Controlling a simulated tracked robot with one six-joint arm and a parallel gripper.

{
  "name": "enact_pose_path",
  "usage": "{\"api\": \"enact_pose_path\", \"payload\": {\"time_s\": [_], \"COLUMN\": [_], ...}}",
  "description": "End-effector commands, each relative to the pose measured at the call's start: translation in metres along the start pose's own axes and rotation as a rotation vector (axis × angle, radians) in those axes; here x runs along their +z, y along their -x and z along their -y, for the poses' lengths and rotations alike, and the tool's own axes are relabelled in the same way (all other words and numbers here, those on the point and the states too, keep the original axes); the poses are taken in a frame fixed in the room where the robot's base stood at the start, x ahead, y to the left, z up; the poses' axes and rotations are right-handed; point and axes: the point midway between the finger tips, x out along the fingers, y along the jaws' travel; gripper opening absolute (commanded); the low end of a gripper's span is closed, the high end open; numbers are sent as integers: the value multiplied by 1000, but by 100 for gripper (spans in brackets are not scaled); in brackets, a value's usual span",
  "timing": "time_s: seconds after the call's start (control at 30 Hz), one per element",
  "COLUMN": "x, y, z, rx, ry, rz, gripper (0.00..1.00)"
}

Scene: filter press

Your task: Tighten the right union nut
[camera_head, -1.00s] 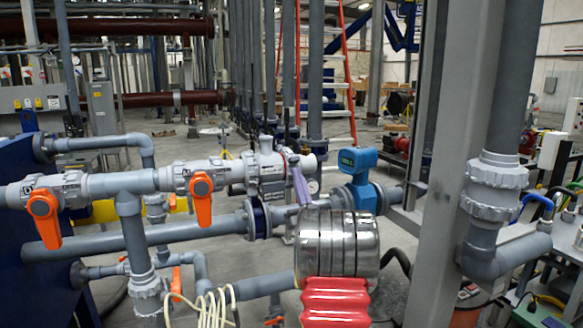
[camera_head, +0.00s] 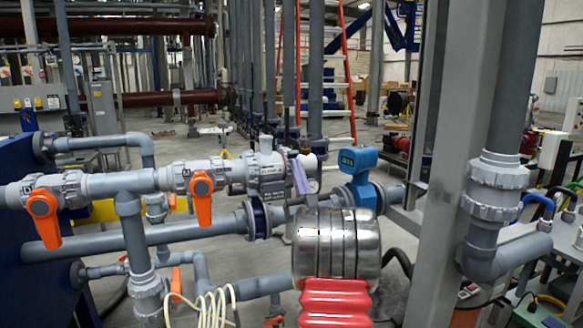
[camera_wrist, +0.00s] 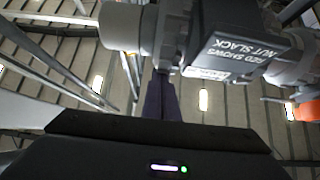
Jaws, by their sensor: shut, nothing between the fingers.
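The right union nut (camera_head: 289,160) is a grey collar at the right end of the grey valve body (camera_head: 265,170), on the upper pipe run. In the wrist view the nut (camera_wrist: 172,32) is dark and ridged, beside the pale pipe end (camera_wrist: 122,27). A label (camera_wrist: 235,55) reading "RED SHOWS NUT SLACK" sits upside down there. My gripper (camera_head: 298,168) has purple fingers, pressed together and empty, just in front of the nut. In the wrist view my gripper (camera_wrist: 160,80) points at the nut's near side. I cannot tell whether the fingertips touch it.
Orange valve handles (camera_head: 202,197) hang from the pipe to the left, and one (camera_wrist: 305,110) shows at the wrist view's right edge. A blue flow meter (camera_head: 359,175) stands close on the right. A thick grey post (camera_head: 455,150) stands farther right.

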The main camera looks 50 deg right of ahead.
Motion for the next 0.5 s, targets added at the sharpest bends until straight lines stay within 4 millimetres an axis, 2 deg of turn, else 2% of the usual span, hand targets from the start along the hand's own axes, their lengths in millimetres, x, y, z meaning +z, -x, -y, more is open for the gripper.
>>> {"api": "enact_pose_path", "payload": {"time_s": [0.2, 0.5], "x": [-4, -4], "y": [-7, -8], "z": [1, 1], "rx": [1, 1], "ry": [0, 0], "rz": [1, 1], "gripper": [0, 0]}}
